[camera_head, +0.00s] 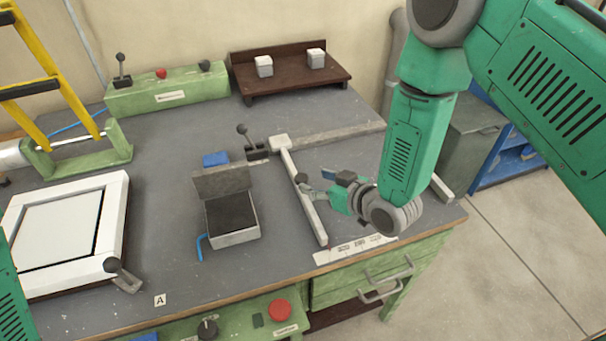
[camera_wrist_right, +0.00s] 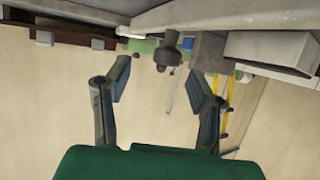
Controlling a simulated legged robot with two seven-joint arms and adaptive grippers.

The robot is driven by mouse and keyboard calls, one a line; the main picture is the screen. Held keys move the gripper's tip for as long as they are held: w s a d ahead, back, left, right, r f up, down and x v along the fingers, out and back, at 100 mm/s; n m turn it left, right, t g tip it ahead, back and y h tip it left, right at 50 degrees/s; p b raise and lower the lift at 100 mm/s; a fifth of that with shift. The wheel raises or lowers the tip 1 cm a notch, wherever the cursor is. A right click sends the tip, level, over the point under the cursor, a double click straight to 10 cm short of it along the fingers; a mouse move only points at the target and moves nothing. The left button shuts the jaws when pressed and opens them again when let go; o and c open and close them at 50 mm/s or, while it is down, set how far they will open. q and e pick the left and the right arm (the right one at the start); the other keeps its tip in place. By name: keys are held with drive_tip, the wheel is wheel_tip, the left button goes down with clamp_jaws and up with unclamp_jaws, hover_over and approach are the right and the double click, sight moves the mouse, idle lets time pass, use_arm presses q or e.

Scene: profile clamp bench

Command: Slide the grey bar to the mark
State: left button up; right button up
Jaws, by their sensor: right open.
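A pale grey bar (camera_head: 303,195) with a block at its far end lies lengthwise on the bench in the head view. A flatter grey strip (camera_head: 345,133) runs from near that block to the right, partly behind my right arm. I cannot tell which is the task's bar. A white strip with printed marks (camera_head: 355,249) lies at the front edge, near the pale bar's near end. My right gripper (camera_head: 316,184) is open above or beside the pale bar's middle; contact is unclear. In the wrist view its open fingers (camera_wrist_right: 160,105) hold nothing. My left gripper is out of view.
A dark lever clamp (camera_head: 256,151) stands left of the bar's far block. An open grey box (camera_head: 250,228) is left of the bar. A white frame (camera_head: 112,220) lies at left. A brown shelf (camera_head: 290,82) with two white blocks is at the back.

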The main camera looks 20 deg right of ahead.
sight(303, 178)
drive_tip(key=x, duration=0.2)
drive_tip(key=a+x, duration=0.1)
drive_tip(key=x, duration=0.1)
drive_tip(key=shift+w+a, duration=0.35)
drive_tip(key=shift+a, duration=0.15)
drive_tip(key=shift+d, duration=0.25)
drive_tip(key=shift+d+f, duration=0.1)
drive_tip(key=shift+d, duration=0.25)
clamp_jaws()
drive_tip(key=shift+w+d, duration=0.15)
drive_tip(key=shift+d, duration=3.3)
unclamp_jaws()
drive_tip(key=shift+a, duration=0.1)
